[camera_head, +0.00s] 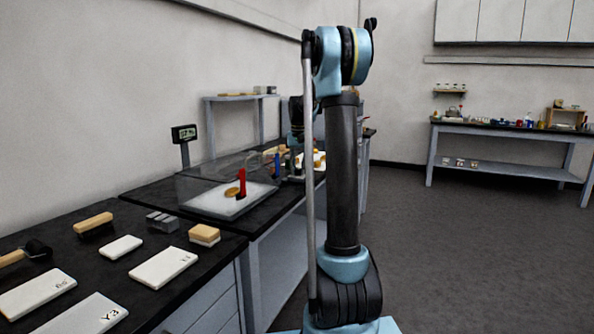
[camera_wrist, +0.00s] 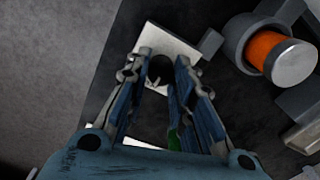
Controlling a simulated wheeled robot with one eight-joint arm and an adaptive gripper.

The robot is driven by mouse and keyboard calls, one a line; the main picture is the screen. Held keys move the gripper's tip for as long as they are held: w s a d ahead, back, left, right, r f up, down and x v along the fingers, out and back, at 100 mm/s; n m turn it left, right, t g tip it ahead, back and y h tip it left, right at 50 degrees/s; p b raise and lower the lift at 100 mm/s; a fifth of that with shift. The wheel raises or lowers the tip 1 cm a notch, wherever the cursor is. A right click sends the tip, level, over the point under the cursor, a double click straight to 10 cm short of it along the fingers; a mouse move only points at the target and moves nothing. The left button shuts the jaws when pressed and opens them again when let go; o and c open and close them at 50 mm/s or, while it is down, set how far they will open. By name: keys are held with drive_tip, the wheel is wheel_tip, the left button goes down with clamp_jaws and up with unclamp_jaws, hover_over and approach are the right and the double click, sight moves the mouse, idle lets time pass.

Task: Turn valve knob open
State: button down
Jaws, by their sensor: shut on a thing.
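In the wrist view my gripper (camera_wrist: 162,64) reaches toward a white plate (camera_wrist: 172,39) with dark marks on it. Its two blue-grey fingers are closed around a dark, rounded knob (camera_wrist: 161,71), which looks like the valve knob. The fingers hide its sides, so its turned angle cannot be told. In the head view my upright arm stands in front of the bench, and the fingertips and the knob cannot be made out there.
An orange cylinder with a grey cap (camera_wrist: 289,60) sits in a grey holder right of my fingers. In the head view a clear case with a red upright piece (camera_head: 241,183) stands on the black bench (camera_head: 215,243). Open floor (camera_head: 450,250) lies to the right.

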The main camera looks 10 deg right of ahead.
drive_tip(key=shift+m, duration=0.6)
drive_tip(key=c, duration=1.4)
unclamp_jaws()
drive_tip(key=shift+o, duration=0.2)
drive_tip(key=shift+r, duration=0.15)
wheel_tip(320, 180, up, 12)
drive_tip(key=shift+f, duration=0.2)
